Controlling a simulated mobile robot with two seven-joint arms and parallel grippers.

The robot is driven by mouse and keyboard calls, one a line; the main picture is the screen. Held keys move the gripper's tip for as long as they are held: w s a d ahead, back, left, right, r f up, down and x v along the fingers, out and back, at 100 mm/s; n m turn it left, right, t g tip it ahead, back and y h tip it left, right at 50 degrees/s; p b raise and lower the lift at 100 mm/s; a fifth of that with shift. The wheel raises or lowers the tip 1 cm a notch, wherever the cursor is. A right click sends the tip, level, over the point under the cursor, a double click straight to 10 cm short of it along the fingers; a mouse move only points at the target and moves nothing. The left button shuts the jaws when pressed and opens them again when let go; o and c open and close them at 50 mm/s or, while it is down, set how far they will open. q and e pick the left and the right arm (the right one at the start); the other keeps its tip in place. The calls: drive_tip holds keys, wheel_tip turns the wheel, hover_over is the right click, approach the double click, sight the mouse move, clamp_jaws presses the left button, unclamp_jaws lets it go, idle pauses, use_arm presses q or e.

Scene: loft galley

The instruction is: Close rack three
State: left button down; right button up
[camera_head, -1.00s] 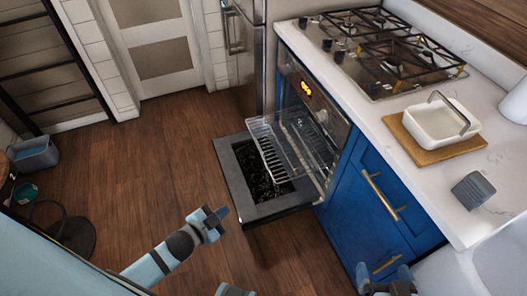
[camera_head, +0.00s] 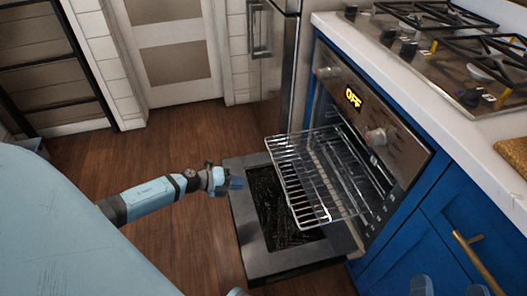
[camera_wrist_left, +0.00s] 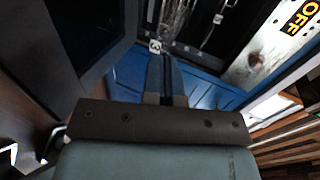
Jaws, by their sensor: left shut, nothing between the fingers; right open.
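The oven (camera_head: 375,120) stands with its door (camera_head: 255,262) folded down. A wire rack (camera_head: 312,180) is pulled out over the door; a second rack level seems to lie close beneath it. In the left wrist view, a small tag marked 3 (camera_wrist_left: 155,46) shows at the wire rack front (camera_wrist_left: 173,18), just beyond my fingertips. My left gripper (camera_head: 238,183) is shut and empty, in front of the rack's left side in the head view; its fingers also show in the left wrist view (camera_wrist_left: 165,62). My right gripper (camera_head: 448,289) is open at the bottom edge, partly cut off.
The oven display reads OFF. A fridge (camera_head: 272,65) stands left of the oven. Blue cabinets (camera_head: 440,215) and a white counter (camera_head: 450,125) with a gas hob (camera_head: 440,60) lie to the right. The wooden floor (camera_head: 180,240) left of the door is clear.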

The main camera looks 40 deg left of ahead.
use_arm(q)
drive_tip(key=r+b+x, duration=0.2)
drive_tip(key=b+x, duration=0.1)
drive_tip(key=x, duration=0.9)
drive_tip(key=shift+w+d, duration=0.5)
drive_tip(key=shift+w, duration=0.05)
use_arm(e)
drive_tip(key=shift+a+f+g+y, duration=0.15)
drive_tip(key=shift+a+f+g, duration=0.05)
drive_tip(key=shift+f, duration=0.35)
drive_tip(key=shift+a+f+g+y, duration=0.15)
drive_tip(key=shift+f+g, duration=0.05)
drive_tip(key=shift+f, duration=0.3)
